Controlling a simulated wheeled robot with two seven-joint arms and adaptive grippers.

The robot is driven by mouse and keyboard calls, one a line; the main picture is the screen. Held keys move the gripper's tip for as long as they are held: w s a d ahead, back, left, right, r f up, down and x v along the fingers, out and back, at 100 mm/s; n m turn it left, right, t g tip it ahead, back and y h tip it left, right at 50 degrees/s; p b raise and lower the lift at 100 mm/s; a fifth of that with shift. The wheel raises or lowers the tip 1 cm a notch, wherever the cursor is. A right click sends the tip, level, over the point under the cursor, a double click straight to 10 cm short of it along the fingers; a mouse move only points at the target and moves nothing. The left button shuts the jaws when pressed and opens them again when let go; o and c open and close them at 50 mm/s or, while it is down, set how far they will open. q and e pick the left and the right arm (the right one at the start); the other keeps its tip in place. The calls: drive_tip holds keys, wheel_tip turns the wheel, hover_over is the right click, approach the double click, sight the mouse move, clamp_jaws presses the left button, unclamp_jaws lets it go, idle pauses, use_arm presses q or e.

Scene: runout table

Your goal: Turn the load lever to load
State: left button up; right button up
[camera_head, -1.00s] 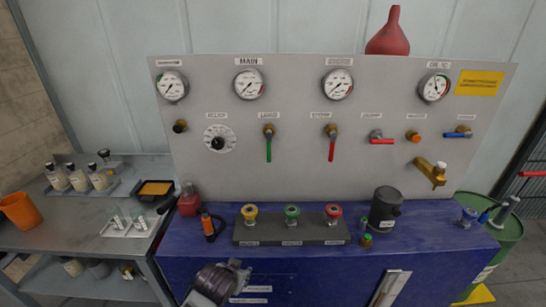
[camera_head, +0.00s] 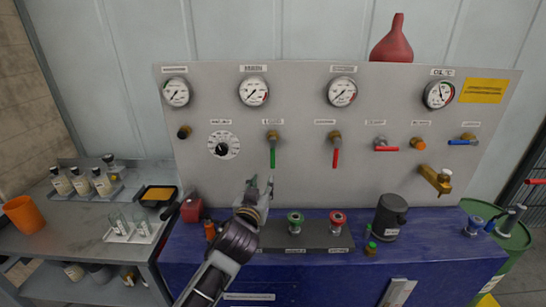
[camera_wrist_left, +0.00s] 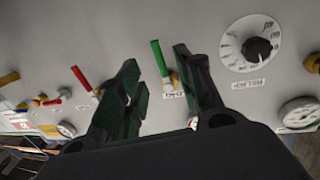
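The load lever (camera_head: 273,156) is a green handle hanging straight down from a brass valve on the grey panel, under a small label. My left gripper (camera_head: 259,187) is below it and in front of the panel, slightly left, fingers pointing up toward it. In the left wrist view, the green handle (camera_wrist_left: 160,58) appears between the two dark fingers (camera_wrist_left: 153,85), which are apart and empty. I cannot see any contact between them and the handle. My right gripper is not in view.
A red lever (camera_head: 336,152) hangs to the right of the green one. A round dial (camera_head: 224,145) is on its left. Green (camera_head: 295,222) and red (camera_head: 338,218) knobs stand on a dark block below. A dark canister (camera_head: 390,215) is farther right.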

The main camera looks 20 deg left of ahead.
sight(272, 157)
use_arm(q)
drive_tip(key=r, duration=0.2)
drive_tip(key=shift+w+d+r+t, duration=0.25)
drive_tip(key=shift+w+r+t, duration=0.05)
drive_tip(key=shift+t, duration=0.1)
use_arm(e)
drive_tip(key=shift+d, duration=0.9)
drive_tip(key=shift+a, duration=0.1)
use_arm(q)
drive_tip(key=shift+w+a+p, duration=0.2)
drive_tip(key=shift+w+p, duration=0.25)
drive_tip(key=shift+w, duration=1.9)
drive_tip(key=shift+w+a+p, duration=0.2)
drive_tip(key=shift+w+p, duration=0.25)
drive_tip(key=shift+w, duration=1.85)
drive_tip(key=shift+w+a, duration=0.1)
drive_tip(key=shift+w, duration=1.6)
drive_tip(key=shift+w+a+p, duration=0.1)
drive_tip(key=shift+w+p, duration=0.25)
drive_tip(key=shift+w, duration=0.1)
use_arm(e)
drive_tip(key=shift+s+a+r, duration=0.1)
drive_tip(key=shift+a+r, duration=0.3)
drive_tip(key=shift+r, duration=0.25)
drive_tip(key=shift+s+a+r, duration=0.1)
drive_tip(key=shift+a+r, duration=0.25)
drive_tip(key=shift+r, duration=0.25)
